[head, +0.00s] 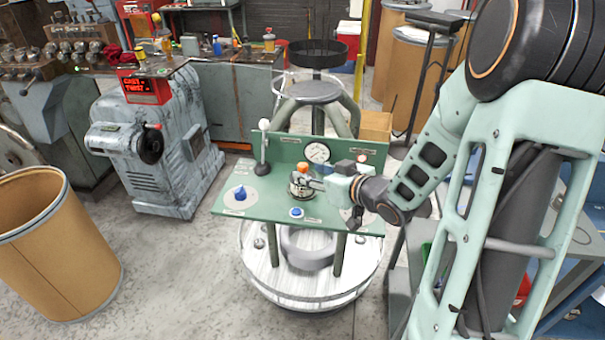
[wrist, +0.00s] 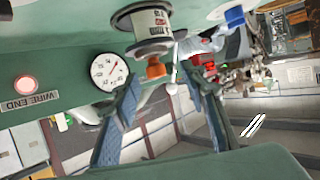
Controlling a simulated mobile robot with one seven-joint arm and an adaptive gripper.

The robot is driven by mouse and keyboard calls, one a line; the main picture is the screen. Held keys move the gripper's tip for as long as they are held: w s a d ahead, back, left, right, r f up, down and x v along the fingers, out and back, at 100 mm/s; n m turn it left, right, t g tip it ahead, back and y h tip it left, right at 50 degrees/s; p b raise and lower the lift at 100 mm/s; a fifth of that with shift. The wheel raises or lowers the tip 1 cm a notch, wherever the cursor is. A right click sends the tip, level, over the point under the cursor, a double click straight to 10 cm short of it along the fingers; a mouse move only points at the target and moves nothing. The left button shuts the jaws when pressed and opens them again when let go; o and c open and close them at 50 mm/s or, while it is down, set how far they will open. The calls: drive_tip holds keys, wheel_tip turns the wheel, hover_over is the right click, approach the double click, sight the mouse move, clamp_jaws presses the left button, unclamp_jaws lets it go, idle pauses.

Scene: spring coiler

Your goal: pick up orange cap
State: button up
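The orange cap (head: 303,168) sits on top of a small labelled canister (head: 299,188) on the green panel table (head: 340,210). In the wrist view the orange cap (wrist: 155,69) shows at the end of the canister (wrist: 149,25), between the tips of my two blue-grey fingers. My gripper (head: 316,182) is beside the canister, on its right in the head view. In the wrist view my gripper (wrist: 160,80) is open, with a gap around the cap. I cannot tell whether a finger touches the cap or canister.
A dial gauge (head: 317,153) and a red light (head: 361,158) are on the upright back panel. A lever with a pale knob (head: 263,145), a blue knob (head: 240,193) and a blue button (head: 296,212) are on the table. A fibre drum (head: 60,250) stands far left.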

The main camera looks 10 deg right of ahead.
sight(304, 166)
drive_tip(key=x, duration=0.5)
drive_tip(key=shift+w+d+r, duration=0.2)
drive_tip(key=shift+w+r, duration=0.15)
drive_tip(key=shift+w, duration=0.05)
drive_tip(key=shift+c, duration=0.3)
clamp_jaws()
